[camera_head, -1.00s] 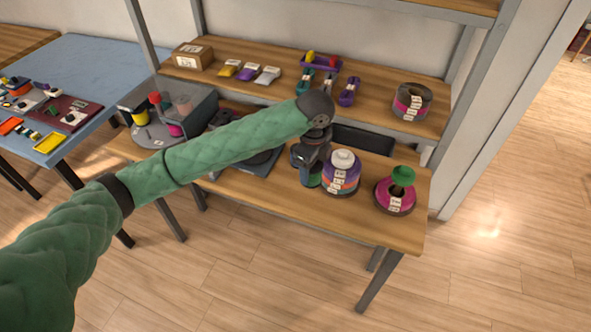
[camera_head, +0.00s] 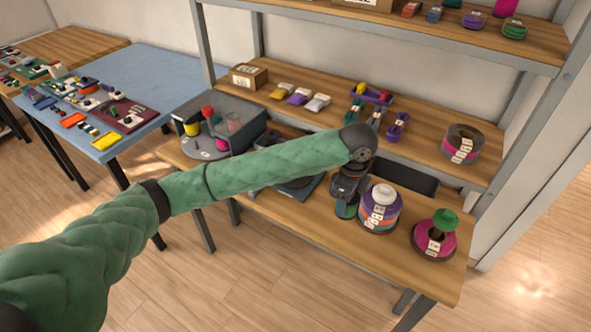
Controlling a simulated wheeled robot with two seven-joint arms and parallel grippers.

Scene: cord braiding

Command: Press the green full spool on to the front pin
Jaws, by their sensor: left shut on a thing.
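My left gripper (camera_head: 347,204) points down over the wooden workbench, left of a purple-and-orange banded container. It is shut on a small green thing (camera_head: 346,211) that looks like the green spool; the fingers hide much of it. Whether it touches the bench I cannot tell. A grey machine (camera_head: 249,117) with a round plate (camera_head: 203,153) stands at the bench's left end. Yellow (camera_head: 192,129), red (camera_head: 208,112) and magenta (camera_head: 222,143) pieces show on it. I cannot make out the front pin. My right gripper is not in view.
The banded container (camera_head: 379,211) with a white top and a magenta holder (camera_head: 434,241) with a green top stand right of my gripper. A dark flat device (camera_head: 297,190) lies behind my forearm. A shelf (camera_head: 420,153) above holds a box, packets and spools. The bench's front strip is clear.

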